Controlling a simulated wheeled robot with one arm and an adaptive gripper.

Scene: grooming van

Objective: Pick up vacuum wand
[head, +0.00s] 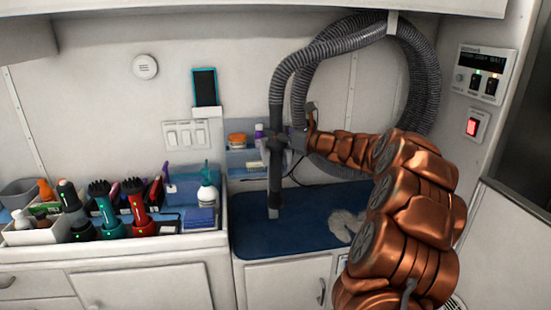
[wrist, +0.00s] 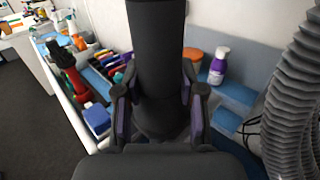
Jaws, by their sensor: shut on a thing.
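The vacuum wand (head: 275,185) is a dark upright tube with a grey corrugated hose (head: 340,45) running from its top up to a wall hook. My gripper (head: 280,140) is shut around the wand's middle, above the blue mat (head: 305,238). The wand's lower end hangs over or near the mat; I cannot tell if it touches. In the wrist view the wand (wrist: 156,60) stands between the two fingers of my gripper (wrist: 158,112), with the hose (wrist: 295,100) at the right.
A small blue shelf (head: 243,160) with jars is behind the wand. A pale cloth-like heap (head: 345,225) lies on the mat. A switch panel (head: 485,75) is on the right wall.

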